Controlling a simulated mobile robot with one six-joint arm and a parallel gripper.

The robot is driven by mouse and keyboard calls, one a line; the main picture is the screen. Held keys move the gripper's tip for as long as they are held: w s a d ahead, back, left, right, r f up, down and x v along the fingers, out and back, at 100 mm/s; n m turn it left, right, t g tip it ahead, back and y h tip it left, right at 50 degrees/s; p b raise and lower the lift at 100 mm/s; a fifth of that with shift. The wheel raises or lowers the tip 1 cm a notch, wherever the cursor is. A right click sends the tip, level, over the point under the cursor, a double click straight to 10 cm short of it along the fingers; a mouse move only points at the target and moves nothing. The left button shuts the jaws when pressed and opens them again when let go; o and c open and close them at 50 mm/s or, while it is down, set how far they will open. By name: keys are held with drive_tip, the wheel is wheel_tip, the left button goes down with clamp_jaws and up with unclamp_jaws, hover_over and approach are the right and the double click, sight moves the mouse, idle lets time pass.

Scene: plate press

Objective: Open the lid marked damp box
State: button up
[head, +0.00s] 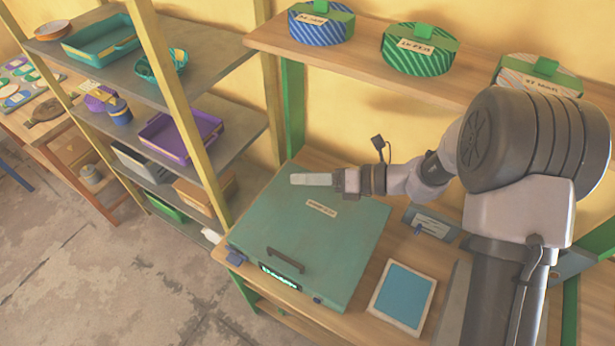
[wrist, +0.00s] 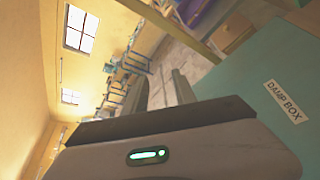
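The damp box is a large flat teal box on the wooden bench, and its lid (head: 345,235) lies shut. A dark bar handle (head: 286,260) sits near the lid's front edge. A pale label (head: 321,208) is on the lid; in the wrist view the label (wrist: 283,101) reads "DAMP BOX" on the teal lid (wrist: 262,72). My gripper (head: 303,180) is above the far part of the lid, pointing left, well away from the handle. In the wrist view my gripper's two fingers (wrist: 162,88) stand apart with nothing between them.
A blue-topped panel (head: 403,294) lies right of the box. A small labelled plate (head: 432,223) is behind it. Striped round boxes (head: 418,49) stand on the shelf above. A shelving rack (head: 205,75) with trays stands at left. The floor (head: 100,270) at lower left is clear.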

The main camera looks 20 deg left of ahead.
clamp_jaws()
idle(1.4)
unclamp_jaws()
drive_tip(key=p+v, duration=0.1)
drive_tip(key=v, duration=1.6)
drive_tip(key=shift+d, duration=0.2)
drive_tip(key=shift+w+r, duration=0.1)
